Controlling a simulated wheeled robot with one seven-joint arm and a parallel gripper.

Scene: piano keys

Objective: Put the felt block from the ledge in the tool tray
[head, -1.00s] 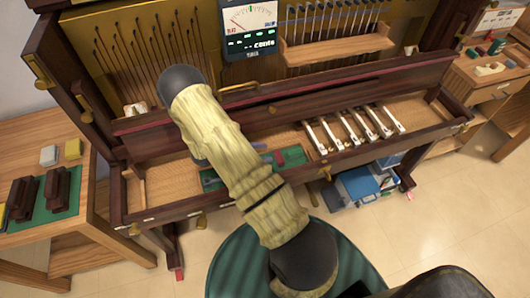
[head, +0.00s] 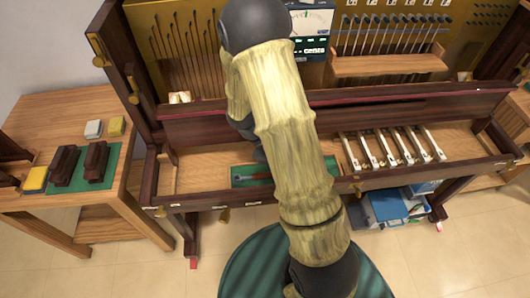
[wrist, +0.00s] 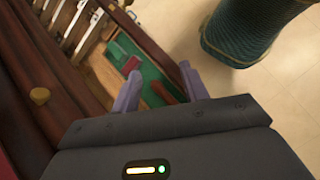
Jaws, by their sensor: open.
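The green-lined tool tray (head: 240,182) lies in the piano's key bed, partly behind my arm in the head view. It also shows in the wrist view (wrist: 150,72), with a small red block (wrist: 131,65), a grey-green piece (wrist: 115,50) and a reddish-brown handle (wrist: 163,92) in or over it. I cannot tell which piece is the felt block; a small pale piece (head: 180,97) also sits at the left above the key bed. My gripper (wrist: 158,87) is open, its two fingers apart above the tray with nothing held. It is hidden behind my arm in the head view.
Several white keys (head: 392,150) lie right of the tray. A side table (head: 70,115) at left holds brown blocks on a green mat, plus yellow and white blocks. A dark front rail (head: 400,178) edges the key bed. A striped round stool (head: 265,265) stands in front.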

